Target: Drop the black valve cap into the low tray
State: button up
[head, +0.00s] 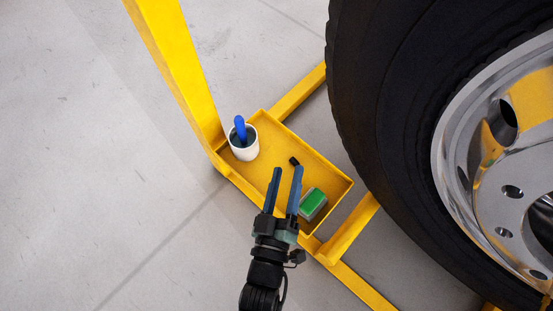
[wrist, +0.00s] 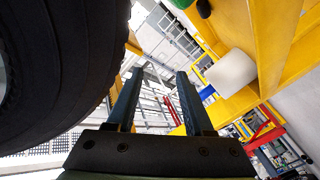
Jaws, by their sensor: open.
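The black valve cap (head: 294,161) is a small dark piece that appears to lie in the low yellow tray (head: 322,167), near its middle. The open fingers also show in the wrist view (wrist: 160,74).
A white cup (head: 244,149) with a blue-handled tool (head: 240,126) stands at the tray's far left. A green and grey block (head: 312,204) lies right of my gripper. A yellow post (head: 178,70) rises at left. The big tyre (head: 370,100) with its chrome rim stands close at right.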

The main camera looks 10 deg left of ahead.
jog(key=s+a+p, duration=0.1)
jog(key=s+p, duration=0.2)
jog(key=s, duration=0.6)
jog(key=shift+s, duration=0.25)
jog(key=shift+s, duration=0.1)
